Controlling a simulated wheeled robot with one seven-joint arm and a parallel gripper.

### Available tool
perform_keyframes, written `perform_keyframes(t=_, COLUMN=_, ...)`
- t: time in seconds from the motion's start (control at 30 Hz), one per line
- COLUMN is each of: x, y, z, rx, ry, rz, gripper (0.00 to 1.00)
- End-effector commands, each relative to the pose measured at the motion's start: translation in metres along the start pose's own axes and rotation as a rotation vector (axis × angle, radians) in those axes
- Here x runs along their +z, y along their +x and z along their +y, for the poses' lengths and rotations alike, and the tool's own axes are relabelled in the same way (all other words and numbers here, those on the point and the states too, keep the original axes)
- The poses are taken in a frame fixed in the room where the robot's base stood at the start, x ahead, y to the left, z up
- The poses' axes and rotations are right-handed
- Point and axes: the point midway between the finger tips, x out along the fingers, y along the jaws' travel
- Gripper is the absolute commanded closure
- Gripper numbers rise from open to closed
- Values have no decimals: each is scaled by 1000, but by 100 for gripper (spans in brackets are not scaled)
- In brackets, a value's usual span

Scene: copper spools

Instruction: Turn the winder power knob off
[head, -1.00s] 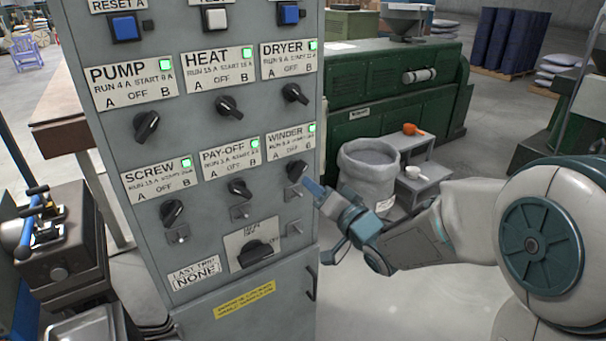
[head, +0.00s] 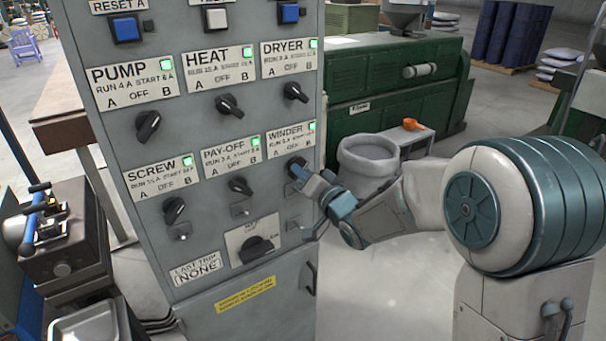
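The winder knob (head: 294,162) is a dark rotary knob on the grey control panel, below the WINDER label (head: 290,139) with its lit green lamp. The knob is partly hidden by my gripper, so its exact pointing is hard to tell. My gripper (head: 306,206) is open, with its blue fingers spread apart one above the other. The upper fingertip is at the lower right of the winder knob; I cannot tell whether it touches. The lower finger is near the panel's right edge, beside a small toggle. Nothing shows between the fingers.
Other knobs surround it: dryer (head: 295,92) above, pay-off (head: 239,185) to the left, and a larger black switch (head: 257,249) below left. A door handle (head: 311,278) is lower down. A grey bin (head: 368,165) stands behind my arm.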

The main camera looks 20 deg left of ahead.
Motion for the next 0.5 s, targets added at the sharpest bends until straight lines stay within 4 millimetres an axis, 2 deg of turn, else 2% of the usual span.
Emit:
perform_keyframes(t=0.27, x=1, y=0, z=1, rx=-1, ry=-26, rz=1, gripper=100)
perform_keyframes(t=0.5, x=4, y=0, z=4, rx=-2, ry=-149, rz=2, gripper=100)
